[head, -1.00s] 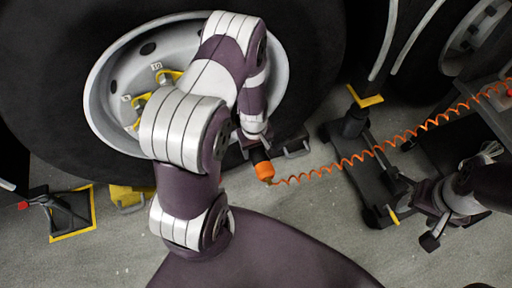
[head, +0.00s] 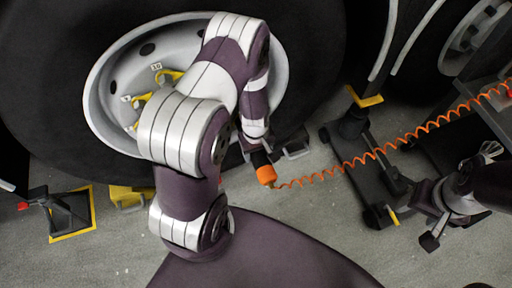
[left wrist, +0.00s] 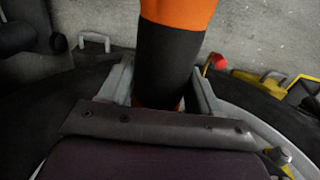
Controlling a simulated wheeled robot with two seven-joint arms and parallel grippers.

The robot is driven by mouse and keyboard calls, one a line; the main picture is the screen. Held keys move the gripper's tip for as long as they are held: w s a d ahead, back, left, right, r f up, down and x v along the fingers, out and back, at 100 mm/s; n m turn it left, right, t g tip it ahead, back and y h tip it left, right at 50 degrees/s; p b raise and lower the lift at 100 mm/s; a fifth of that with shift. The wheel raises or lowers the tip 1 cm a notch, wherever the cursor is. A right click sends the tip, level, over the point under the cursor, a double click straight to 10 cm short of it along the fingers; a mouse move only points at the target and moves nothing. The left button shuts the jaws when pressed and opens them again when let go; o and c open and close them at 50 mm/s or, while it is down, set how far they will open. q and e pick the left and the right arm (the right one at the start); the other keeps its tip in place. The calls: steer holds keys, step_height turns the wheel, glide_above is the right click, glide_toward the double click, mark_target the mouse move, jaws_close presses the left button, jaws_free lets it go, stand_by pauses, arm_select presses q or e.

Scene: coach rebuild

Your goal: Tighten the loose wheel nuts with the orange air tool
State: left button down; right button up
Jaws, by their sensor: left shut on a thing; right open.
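The orange air tool (head: 265,173), with a black middle section, hangs from my left gripper (head: 250,145) at the lower right of the wheel rim. In the left wrist view the tool (left wrist: 170,55) stands between the two fingers of my left gripper (left wrist: 160,92), which is shut on it. The pale wheel rim (head: 106,88) carries yellow nut pointers (head: 168,76) and small numbered tags. My left arm hides much of the rim, and the tool's working end is hidden. My right gripper (head: 455,230) is open and empty at the right.
A coiled orange hose (head: 375,152) runs from the tool to a grey cart (head: 490,105) at the right. A black jack (head: 365,165) stands between the wheels.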

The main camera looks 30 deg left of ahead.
mark_target(265, 167)
arm_select(q)
steer(key=shift+s+d+b, duration=0.65)
steer(key=shift+s+d, duration=1.4)
steer(key=shift+d, duration=0.3)
